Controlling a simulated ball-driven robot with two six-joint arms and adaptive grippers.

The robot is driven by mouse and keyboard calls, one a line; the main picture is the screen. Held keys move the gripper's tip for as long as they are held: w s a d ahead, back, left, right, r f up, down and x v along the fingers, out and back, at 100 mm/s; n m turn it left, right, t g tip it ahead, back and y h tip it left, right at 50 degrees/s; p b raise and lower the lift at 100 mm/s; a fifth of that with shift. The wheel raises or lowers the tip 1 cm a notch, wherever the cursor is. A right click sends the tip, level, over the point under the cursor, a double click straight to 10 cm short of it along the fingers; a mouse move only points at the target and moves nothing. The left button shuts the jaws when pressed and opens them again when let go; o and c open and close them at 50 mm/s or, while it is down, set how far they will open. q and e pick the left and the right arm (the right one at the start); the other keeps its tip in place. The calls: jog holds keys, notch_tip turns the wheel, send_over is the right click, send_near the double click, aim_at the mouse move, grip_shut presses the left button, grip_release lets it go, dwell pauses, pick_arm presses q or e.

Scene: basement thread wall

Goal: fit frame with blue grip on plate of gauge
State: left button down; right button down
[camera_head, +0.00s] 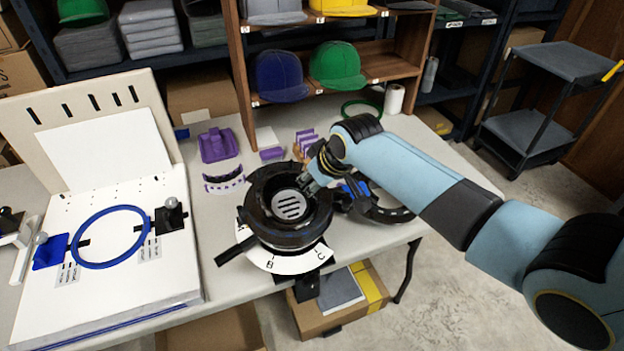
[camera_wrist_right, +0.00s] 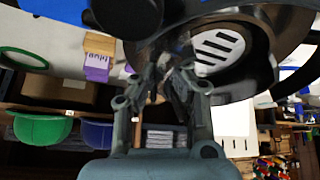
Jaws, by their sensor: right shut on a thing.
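The gauge stands at the table's front edge, with a white scale (camera_head: 290,260) marked B and C and a slotted grey plate (camera_head: 290,206). A black round frame (camera_head: 262,186) is around the plate; I cannot tell whether it is seated. My right gripper (camera_head: 308,186) is shut at the frame's right rim. In the right wrist view, the fingers (camera_wrist_right: 162,72) meet beside the frame (camera_wrist_right: 255,78), with a small blue patch near them. The slotted plate (camera_wrist_right: 218,46) shows there too. A curved black piece (camera_head: 392,213) with blue on it lies partly behind my arm.
A white board (camera_head: 100,290) with a blue hoop (camera_head: 78,238) fills the table's left. Purple blocks (camera_head: 217,145) and a purple-edged curved strip (camera_head: 223,183) lie behind the gauge. A shelf holds green (camera_head: 338,65) and blue (camera_head: 281,77) caps. A cart (camera_head: 553,100) stands right.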

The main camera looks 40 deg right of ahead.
jog(key=shift+f, duration=0.2)
dwell(0.4)
jog(key=shift+w+f+b, duration=0.15)
jog(key=shift+f+b, duration=0.25)
jog(key=shift+b, duration=0.05)
jog(key=c, duration=1.4)
grip_release()
jog(key=shift+o, duration=0.2)
